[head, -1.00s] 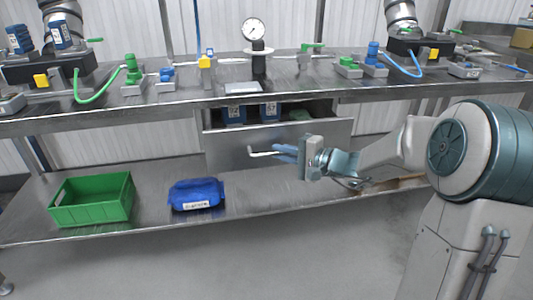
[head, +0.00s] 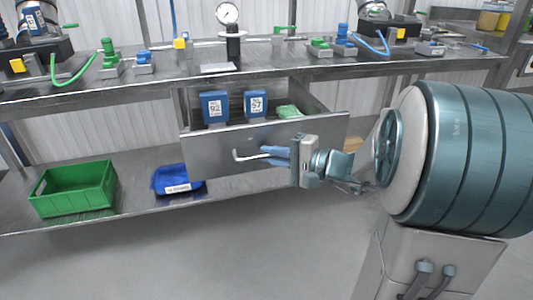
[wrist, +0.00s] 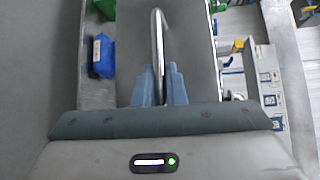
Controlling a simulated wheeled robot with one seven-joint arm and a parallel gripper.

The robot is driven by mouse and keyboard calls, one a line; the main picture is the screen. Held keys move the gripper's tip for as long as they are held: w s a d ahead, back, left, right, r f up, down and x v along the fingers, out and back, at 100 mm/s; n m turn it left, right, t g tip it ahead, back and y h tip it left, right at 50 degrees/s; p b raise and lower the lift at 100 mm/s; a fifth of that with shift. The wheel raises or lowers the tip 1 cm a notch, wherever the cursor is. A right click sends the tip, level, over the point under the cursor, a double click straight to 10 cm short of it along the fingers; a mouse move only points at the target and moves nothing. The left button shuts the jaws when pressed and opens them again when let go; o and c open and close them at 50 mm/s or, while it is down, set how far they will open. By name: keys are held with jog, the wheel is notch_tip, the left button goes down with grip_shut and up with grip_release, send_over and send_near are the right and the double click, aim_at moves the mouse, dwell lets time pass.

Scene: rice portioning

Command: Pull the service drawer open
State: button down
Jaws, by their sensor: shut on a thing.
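The service drawer (head: 215,152) hangs under the bench top and stands well out from it, with its inside showing from above. Its bar handle (head: 241,157) runs along the front panel. My gripper (head: 266,154) is shut on the handle from the front. In the wrist view the blue fingertips (wrist: 160,78) close around the handle bar (wrist: 158,35). Two blue boxes with white labels, one marked 92 (head: 214,107) and one marked 57 (head: 256,104), stand in the drawer. A green item (head: 288,111) lies to their right in it.
A green crate (head: 72,190) and a blue pouch (head: 172,180) sit on the lower shelf, left of the drawer. Valves, hoses and a pressure gauge (head: 228,14) stand on the bench top (head: 150,74). The floor in front is clear.

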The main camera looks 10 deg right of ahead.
jog(key=c, duration=1.5)
grip_release()
jog(key=p+v, duration=0.3)
jog(key=v, duration=1.1)
